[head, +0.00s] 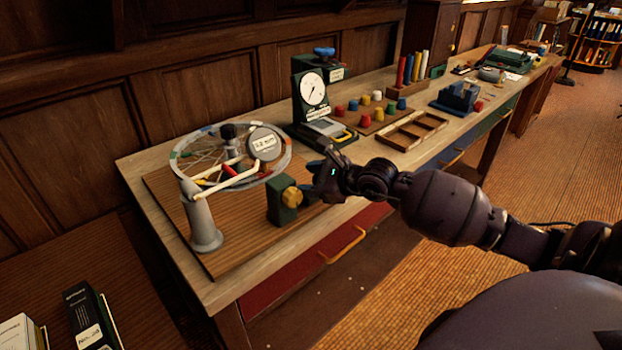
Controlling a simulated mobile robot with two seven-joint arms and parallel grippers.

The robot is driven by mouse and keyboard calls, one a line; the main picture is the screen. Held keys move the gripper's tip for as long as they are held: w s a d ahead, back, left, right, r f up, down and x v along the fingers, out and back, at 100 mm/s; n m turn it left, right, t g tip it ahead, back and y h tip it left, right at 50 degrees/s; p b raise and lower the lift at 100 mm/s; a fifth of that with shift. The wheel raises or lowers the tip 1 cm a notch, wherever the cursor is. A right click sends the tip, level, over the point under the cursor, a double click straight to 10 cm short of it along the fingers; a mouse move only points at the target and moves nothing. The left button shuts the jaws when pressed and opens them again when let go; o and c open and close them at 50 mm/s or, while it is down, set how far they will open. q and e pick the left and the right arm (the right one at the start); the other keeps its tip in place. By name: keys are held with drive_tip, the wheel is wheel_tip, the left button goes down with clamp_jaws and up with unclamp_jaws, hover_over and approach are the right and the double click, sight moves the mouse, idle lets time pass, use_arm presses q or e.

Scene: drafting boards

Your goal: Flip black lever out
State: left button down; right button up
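My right gripper (312,184) reaches in from the right over the front edge of the bench. It is just right of a small dark green block (283,205) with a yellow knob (292,196) on a brown board. The fingers are dark and seen end-on, so I cannot tell whether they are open or holding anything. I cannot clearly make out a black lever; dark parts beside the knob blend with the gripper. My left gripper is not in view.
The wire ring (277,178) and a grey post (202,222) stand left of the block. A dial gauge press (313,92) stands behind my gripper. Colored pegs and a wooden tray (410,131) lie further right. A red drawer (300,268) has a yellow handle below.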

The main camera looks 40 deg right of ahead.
drive_tip(key=shift+s+d+r, duration=0.15)
drive_tip(key=shift+s+d, duration=0.05)
drive_tip(key=shift+s, duration=0.3)
drive_tip(key=p+v, duration=0.1)
drive_tip(key=v, duration=0.8)
drive_tip(key=shift+s+r, duration=0.15)
drive_tip(key=shift+s, duration=0.15)
